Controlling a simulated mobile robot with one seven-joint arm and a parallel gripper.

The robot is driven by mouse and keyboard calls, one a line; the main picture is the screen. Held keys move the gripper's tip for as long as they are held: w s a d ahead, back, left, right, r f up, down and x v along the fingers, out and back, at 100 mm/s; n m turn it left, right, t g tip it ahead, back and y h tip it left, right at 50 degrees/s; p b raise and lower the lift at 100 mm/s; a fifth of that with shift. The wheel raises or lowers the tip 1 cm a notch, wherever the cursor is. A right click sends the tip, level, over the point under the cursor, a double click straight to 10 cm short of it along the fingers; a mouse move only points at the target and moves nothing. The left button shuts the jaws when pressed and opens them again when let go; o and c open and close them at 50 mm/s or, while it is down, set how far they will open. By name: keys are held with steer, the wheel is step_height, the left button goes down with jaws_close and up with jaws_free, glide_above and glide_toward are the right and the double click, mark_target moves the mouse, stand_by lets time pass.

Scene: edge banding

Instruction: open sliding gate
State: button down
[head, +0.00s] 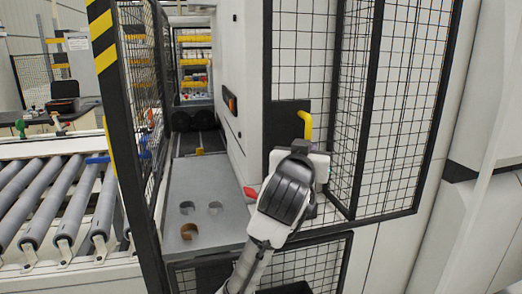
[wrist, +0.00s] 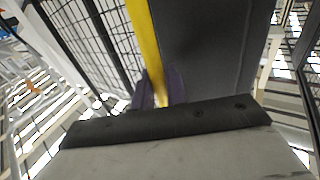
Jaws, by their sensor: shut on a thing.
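The sliding gate is a black-framed wire mesh panel (head: 300,60), right of centre in the head view. Its yellow handle (head: 305,122) sits on a dark plate (head: 288,117). My gripper (head: 302,146) is at the handle's lower part; its fingertips are hidden behind my wrist in the head view. In the wrist view my gripper (wrist: 160,98) has its dark fingers on either side of the yellow handle (wrist: 146,35) and is shut on it. A wide gap lies between the gate's left edge and the striped post (head: 102,40).
Through the gap a grey plate with round holes (head: 207,190) and a white machine cabinet (head: 228,80) show. A roller conveyor (head: 50,200) is at the left. Another mesh panel (head: 405,110) stands angled at the right, close to my arm. Low mesh (head: 310,265) runs below.

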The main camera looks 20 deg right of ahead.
steer(key=d+p, duration=0.1)
steer(key=d, duration=1.3)
steer(key=shift+d, duration=0.35)
steer(key=c, duration=1.5)
jaws_free()
steer(key=b+v, duration=0.3)
steer(key=v, duration=1.1)
steer(key=shift+b, duration=0.3)
